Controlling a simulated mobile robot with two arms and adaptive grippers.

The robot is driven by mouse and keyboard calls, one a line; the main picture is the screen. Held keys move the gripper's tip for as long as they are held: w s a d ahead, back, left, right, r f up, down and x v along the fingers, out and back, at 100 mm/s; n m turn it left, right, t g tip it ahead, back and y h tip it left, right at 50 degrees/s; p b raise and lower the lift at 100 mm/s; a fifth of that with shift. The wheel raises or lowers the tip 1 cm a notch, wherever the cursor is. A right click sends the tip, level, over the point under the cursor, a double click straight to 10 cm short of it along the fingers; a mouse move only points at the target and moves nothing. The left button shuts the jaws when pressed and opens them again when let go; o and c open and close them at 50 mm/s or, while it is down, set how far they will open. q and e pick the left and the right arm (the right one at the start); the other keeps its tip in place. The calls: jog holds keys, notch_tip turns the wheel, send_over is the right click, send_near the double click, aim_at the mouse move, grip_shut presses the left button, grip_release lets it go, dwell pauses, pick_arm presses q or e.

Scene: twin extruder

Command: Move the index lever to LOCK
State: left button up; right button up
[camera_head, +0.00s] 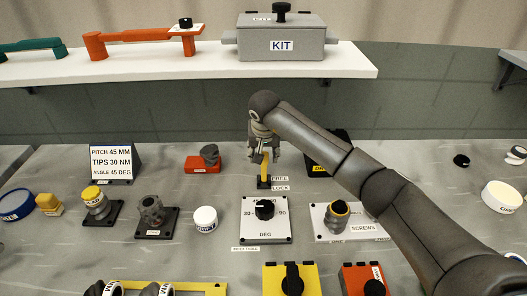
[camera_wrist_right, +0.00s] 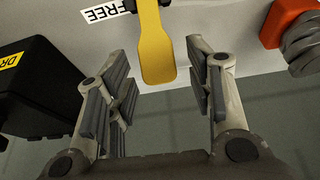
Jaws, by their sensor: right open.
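The yellow index lever (camera_head: 265,170) rises from a small black base behind the dial plate. It also shows in the right wrist view (camera_wrist_right: 157,45), with the white FREE label (camera_wrist_right: 104,11) beside its root. In the head view, small FREE (camera_head: 280,178) and LOCK (camera_head: 281,188) labels sit right of the base. My right gripper (camera_head: 262,148) is above the lever, pointing down. In the wrist view its fingers (camera_wrist_right: 158,78) are open, with the lever's wide end between them and gaps on both sides. My left gripper is out of view.
The dial plate (camera_head: 278,232) with its black knob stands in front of the lever. A black bin (camera_head: 318,167) is close on the right, and an orange block with a grey part (camera_head: 201,164) is on the left. A shelf (camera_head: 190,70) runs across the back.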

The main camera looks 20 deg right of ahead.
jog(key=shift+w+f, duration=0.1)
jog(key=shift+f, duration=0.2)
grip_shut()
jog(key=shift+s, duration=0.2)
dwell(0.8)
